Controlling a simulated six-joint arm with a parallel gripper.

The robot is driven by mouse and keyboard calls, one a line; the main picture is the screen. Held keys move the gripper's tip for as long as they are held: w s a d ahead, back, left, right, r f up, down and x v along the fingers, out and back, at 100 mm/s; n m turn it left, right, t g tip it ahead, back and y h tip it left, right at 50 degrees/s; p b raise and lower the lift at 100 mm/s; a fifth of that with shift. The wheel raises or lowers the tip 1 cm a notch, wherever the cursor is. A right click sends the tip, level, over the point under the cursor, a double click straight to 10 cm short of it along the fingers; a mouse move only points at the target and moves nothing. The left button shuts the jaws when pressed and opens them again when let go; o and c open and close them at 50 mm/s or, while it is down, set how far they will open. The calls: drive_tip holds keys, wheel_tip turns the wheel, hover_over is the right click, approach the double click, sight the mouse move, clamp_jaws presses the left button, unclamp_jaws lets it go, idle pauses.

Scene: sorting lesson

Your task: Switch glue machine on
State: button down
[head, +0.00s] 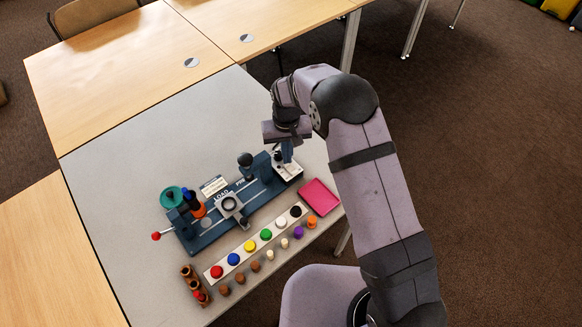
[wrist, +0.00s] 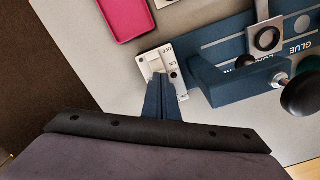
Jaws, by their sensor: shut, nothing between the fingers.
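The glue machine (head: 205,238) is a long blue base with lettering, posts and knobs, standing on the grey table. It also shows in the wrist view (wrist: 222,88), with the word GLUE at the right. A pale switch plate (wrist: 148,68) marked OFF and ON lies beside the machine's end. It also shows in the head view (head: 288,171), partly behind my gripper. My gripper (wrist: 158,78) is shut and empty, pointing down with its fingertips over the ON end of the plate. The fingers hide part of the switch. I cannot tell whether they touch it or which way it is set.
A pink tray (head: 319,197) lies right of the machine. A white strip (head: 212,281) with several coloured knobs and several loose pegs lies in front. A brown rack (head: 189,272) stands at the front left. The grey table (head: 120,165) is clear at the back left.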

drive_tip(key=shift+f+b, duration=0.6)
drive_tip(key=shift+f, duration=0.25)
drive_tip(key=shift+r, duration=0.15)
idle(0.4)
wheel_tip(320, 180, up, 8)
drive_tip(key=p, duration=0.5)
drive_tip(key=shift+p, duration=0.4)
idle(0.5)
drive_tip(key=s+d+f+n+g+h, duration=0.15)
drive_tip(key=s+d, duration=0.25)
drive_tip(key=s, duration=0.5)
drive_tip(key=s+d+f+g, duration=0.1)
drive_tip(key=s+d+g, duration=0.1)
drive_tip(key=s+d, duration=0.45)
drive_tip(key=s+d+r+m, duration=0.2)
drive_tip(key=s+d+r, duration=0.55)
drive_tip(key=s, duration=0.35)
drive_tip(key=w+d+r+m+t+y, duration=0.1)
drive_tip(key=w+d+r+m+t, duration=0.1)
drive_tip(key=r, duration=0.4)
drive_tip(key=shift+w+d+t, duration=0.65)
drive_tip(key=shift+t, duration=0.1)
